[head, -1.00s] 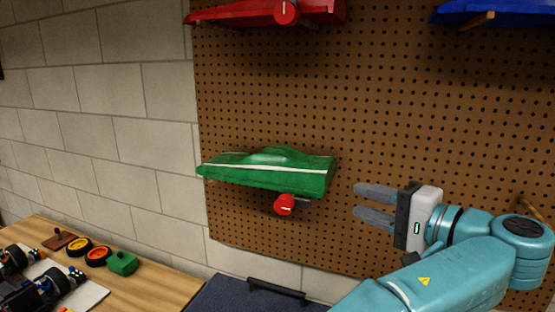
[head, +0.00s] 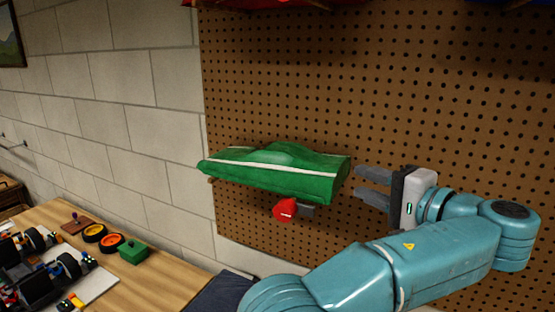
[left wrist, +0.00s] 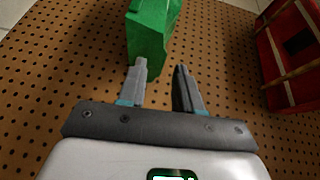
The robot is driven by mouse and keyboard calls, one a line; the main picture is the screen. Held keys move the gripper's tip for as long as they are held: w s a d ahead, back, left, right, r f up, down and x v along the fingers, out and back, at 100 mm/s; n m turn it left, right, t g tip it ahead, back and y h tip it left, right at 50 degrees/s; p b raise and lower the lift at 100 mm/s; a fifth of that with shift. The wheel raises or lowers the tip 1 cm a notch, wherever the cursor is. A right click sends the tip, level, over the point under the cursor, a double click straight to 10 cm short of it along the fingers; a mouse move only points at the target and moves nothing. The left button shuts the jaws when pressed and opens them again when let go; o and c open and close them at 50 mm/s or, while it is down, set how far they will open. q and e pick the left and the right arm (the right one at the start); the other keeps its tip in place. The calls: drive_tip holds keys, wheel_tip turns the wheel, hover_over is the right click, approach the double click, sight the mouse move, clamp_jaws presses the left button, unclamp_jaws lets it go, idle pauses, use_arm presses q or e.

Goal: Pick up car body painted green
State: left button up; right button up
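The green car body (head: 270,172) with a white stripe is held up on the brown pegboard, its long side across the picture. My left gripper (head: 358,181) is at its right end, its two fingers apart and pointing at it. A narrow gap shows between the fingertips and the body in the head view. In the left wrist view the green body (left wrist: 150,38) lies just beyond the fingertips (left wrist: 161,68), more in line with the left finger. Nothing is between the fingers. My right gripper is not in view.
A red knob-like piece (head: 285,210) sits just under the green body. A red car body (left wrist: 290,60) hangs on the pegboard (head: 400,90).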

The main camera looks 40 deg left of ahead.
sight(329, 168)
use_arm(q)
drive_tip(key=x, duration=0.3)
drive_tip(key=shift+w+a, duration=0.1)
drive_tip(key=shift+a, duration=0.3)
drive_tip(key=p+x, duration=0.2)
drive_tip(key=x, duration=0.4)
drive_tip(key=shift+f, duration=0.1)
clamp_jaws()
